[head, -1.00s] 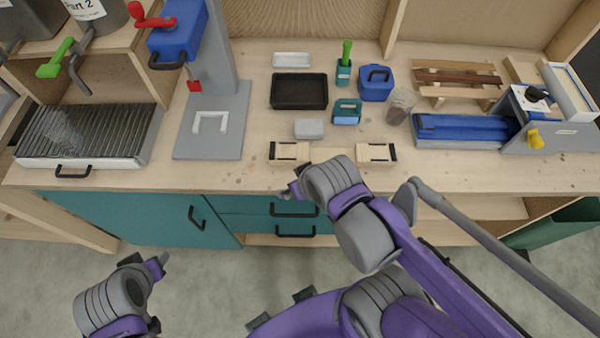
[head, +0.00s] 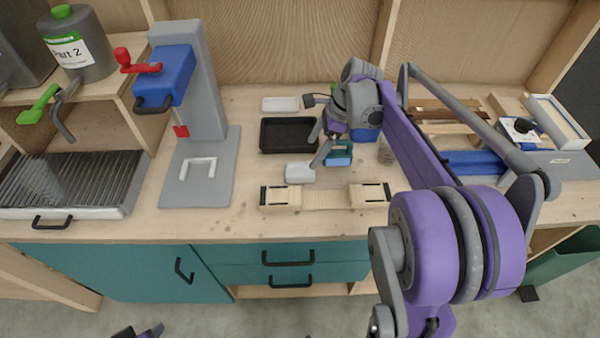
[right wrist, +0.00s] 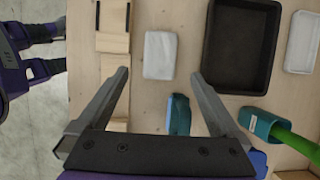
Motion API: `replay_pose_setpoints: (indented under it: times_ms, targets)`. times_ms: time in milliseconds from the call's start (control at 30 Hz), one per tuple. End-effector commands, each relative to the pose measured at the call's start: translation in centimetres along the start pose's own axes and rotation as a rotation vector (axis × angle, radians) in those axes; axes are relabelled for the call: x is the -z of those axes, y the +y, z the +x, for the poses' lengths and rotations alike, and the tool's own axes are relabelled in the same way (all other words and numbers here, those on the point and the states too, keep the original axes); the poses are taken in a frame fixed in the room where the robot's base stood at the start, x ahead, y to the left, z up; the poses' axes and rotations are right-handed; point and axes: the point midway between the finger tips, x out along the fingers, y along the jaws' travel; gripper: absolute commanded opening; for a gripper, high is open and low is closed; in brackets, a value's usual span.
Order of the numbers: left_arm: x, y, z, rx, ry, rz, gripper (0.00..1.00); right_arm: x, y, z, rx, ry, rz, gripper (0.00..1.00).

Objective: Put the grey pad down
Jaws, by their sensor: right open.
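The grey pad (head: 300,172), a small pale block, lies flat on the bench behind the wooden fixture with two end blocks (head: 281,197). It also shows in the right wrist view (right wrist: 160,55), ahead of and between the two finger lines. My right gripper (head: 317,146) is open and empty, above the bench just behind and right of the pad. Its fingers (right wrist: 159,76) stand apart, with no contact on the pad visible. Only a scrap of my left arm's end (head: 138,332) shows at the bottom edge; its jaws cannot be made out.
A black tray (head: 287,135) and a white tray (head: 280,104) lie behind the pad. A teal-and-blue tool (head: 339,152) stands close to its right. A blue press (head: 185,125) stands to the left. Bare bench lies between press and pad.

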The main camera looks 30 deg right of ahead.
Motion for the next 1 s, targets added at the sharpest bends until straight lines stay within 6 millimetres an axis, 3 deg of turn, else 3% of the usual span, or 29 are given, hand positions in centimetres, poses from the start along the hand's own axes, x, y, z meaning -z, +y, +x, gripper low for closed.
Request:
replay_pose_setpoints:
  times_ms: [100, 367, 633, 967, 1000]
  targets:
    - [-0.1, 0.0, 0.1, 0.0, -0.001, 0.0, 0.5, 0.0, 0.0, 2.2, 0.0, 0.001, -0.005, 1.0]
    - [-0.1, 0.0, 0.1, 0.0, -0.001, 0.0, 0.5, 0.0, 0.0, 4.4, 0.001, 0.002, -0.006, 1.0]
    - [0.0, 0.0, 0.0, 0.0, 0.0, 0.0, 0.5, 0.1, 0.0, 8.3, 0.001, 0.002, -0.007, 1.0]
    - [0.0, 0.0, 0.0, 0.0, 0.0, 0.0, 0.5, 0.2, 0.0, 9.2, 0.002, 0.002, -0.006, 1.0]
    - [0.0, 0.0, 0.0, 0.0, 0.0, 0.0, 0.5, 0.2, 0.0, 9.2, 0.002, 0.002, -0.006, 0.95]
